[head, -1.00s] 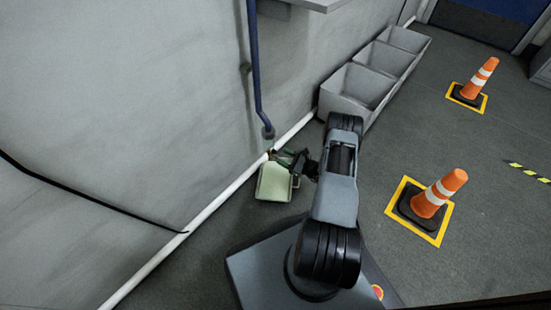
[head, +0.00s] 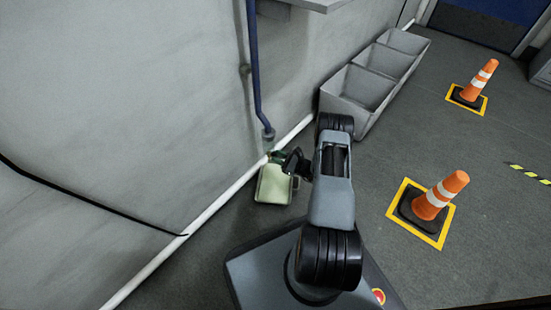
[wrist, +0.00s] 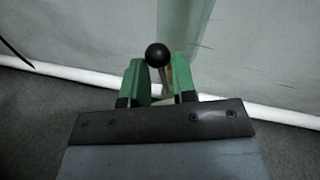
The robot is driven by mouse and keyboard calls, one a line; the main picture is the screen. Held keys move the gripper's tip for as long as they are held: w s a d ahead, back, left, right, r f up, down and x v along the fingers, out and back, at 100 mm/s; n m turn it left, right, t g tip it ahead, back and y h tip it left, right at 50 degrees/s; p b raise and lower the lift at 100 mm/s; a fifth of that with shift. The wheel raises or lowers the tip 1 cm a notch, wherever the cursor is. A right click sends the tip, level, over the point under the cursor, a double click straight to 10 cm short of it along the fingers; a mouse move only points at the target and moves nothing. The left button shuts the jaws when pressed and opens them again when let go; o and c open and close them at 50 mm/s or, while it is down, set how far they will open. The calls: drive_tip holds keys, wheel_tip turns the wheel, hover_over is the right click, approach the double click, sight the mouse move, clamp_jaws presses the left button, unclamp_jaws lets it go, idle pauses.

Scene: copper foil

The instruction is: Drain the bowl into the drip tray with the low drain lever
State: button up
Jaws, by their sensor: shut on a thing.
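The drain lever shows in the wrist view as a metal rod with a black ball knob (wrist: 157,54). My gripper (wrist: 160,85) has its two green fingers on either side of the rod, shut on it below the knob. In the head view my gripper (head: 279,156) is low by the wall, just above the pale green drip tray (head: 273,185), and hides the lever there. The drip tray stands on the floor under the lower end of a blue pipe (head: 255,75). The bowl cannot be made out, and no flow of liquid can be seen.
Grey open bins (head: 361,90) stand along the wall beyond my arm. Two orange cones (head: 440,195) (head: 480,79) stand on yellow-edged squares to the right. A white pipe (head: 205,217) runs along the wall's foot. A grey ledge (head: 308,4) juts out above. Floor between bins and cones is clear.

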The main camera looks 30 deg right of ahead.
drive_tip(key=shift+c, duration=1.4)
drive_tip(key=shift+a, duration=0.3)
drive_tip(key=shift+d+n, duration=0.1)
drive_tip(key=shift+n, duration=0.3)
drive_tip(key=shift+s+f+n, duration=0.15)
drive_tip(key=shift+n, duration=0.45)
drive_tip(key=shift+s+a+f+n+g+h, duration=0.15)
drive_tip(key=shift+a+f+n+h, duration=0.4)
drive_tip(key=shift+n, duration=1.3)
drive_tip(key=shift+s+a+f+n+g+h, duration=0.1)
drive_tip(key=shift+s+a+f+n+h, duration=0.4)
drive_tip(key=shift+n, duration=1.4)
drive_tip(key=shift+w+a+f+n+g+h, duration=0.1)
drive_tip(key=shift+a+f+n+h, duration=0.5)
drive_tip(key=shift+n, duration=1.25)
drive_tip(key=shift+s+d+f, duration=0.1)
drive_tip(key=shift+d+f, duration=0.1)
drive_tip(key=shift+f, duration=0.05)
